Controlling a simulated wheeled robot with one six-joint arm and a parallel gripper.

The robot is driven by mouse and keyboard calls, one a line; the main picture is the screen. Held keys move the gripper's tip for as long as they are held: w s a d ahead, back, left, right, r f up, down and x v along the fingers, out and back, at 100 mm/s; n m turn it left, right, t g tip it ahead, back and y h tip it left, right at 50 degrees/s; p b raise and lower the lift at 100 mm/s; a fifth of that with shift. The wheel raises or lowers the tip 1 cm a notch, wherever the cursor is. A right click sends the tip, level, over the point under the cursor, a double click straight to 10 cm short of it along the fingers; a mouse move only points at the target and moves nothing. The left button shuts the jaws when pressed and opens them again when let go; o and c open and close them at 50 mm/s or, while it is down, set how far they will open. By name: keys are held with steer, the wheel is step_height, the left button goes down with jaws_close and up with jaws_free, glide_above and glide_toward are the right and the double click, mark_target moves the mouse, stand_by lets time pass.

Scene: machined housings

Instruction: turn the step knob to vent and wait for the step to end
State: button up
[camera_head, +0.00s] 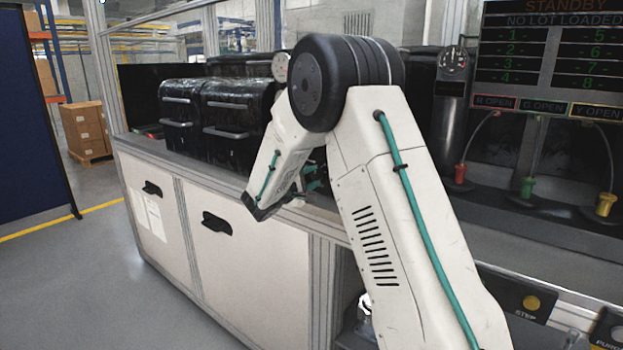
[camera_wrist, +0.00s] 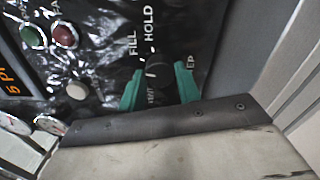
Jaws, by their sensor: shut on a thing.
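The step knob (camera_wrist: 158,72) is a dark round knob on a black glossy panel in the wrist view. My gripper (camera_wrist: 159,84) has its two green fingers on either side of the knob and is shut on it. The labels FILL and HOLD stand above the knob, and a small, partly hidden label that looks like VENT is at its lower left. I cannot tell which label the knob points to. In the head view my arm hides the knob, and only a bit of my gripper (camera_head: 316,180) shows beside the bench edge.
Left of the knob are a green button (camera_wrist: 32,37), a red button (camera_wrist: 64,35), a pale button (camera_wrist: 77,90) and an orange-lit display (camera_wrist: 10,82). In the head view, a display board (camera_head: 548,45) reads STANDBY, NO LOT LOADED. Black cases (camera_head: 237,105) stand on the bench.

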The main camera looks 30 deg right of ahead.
steer(key=n, duration=1.1)
steer(key=shift+n, duration=1.9)
steer(key=o, duration=1)
steer(key=shift+c, duration=0.2)
steer(key=shift+a, duration=0.1)
